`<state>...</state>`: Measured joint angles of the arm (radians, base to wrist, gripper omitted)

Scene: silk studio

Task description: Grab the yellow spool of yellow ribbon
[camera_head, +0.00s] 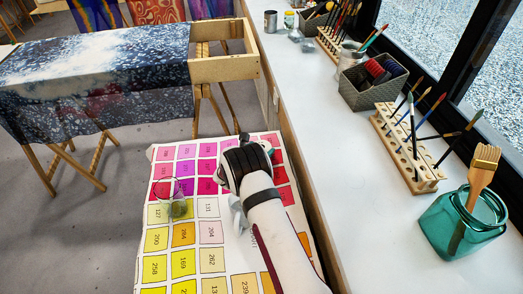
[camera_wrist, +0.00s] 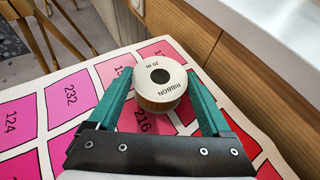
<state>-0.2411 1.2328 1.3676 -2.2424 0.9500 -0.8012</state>
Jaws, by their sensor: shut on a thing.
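A ribbon spool (camera_wrist: 160,82) is between my gripper's two green fingers in the wrist view. Its cream end face has a dark centre hole and reads "RIBBON 20 m". Its visible side is golden brown. My gripper (camera_wrist: 161,90) is shut on it, with a finger at each side. In the head view my gripper (camera_head: 243,158) is over the upper right of the colour-chart cloth (camera_head: 210,235), and I cannot make out the spool there. I cannot tell how far the spool is above the cloth.
A clear glass thing (camera_head: 168,188) with a small olive-yellow part stands left of my gripper. The white counter (camera_head: 340,140) runs along the right, with a brush rack (camera_head: 410,150), grey basket (camera_head: 368,90) and teal jar (camera_head: 455,225). A wooden frame (camera_head: 225,68) stands behind.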

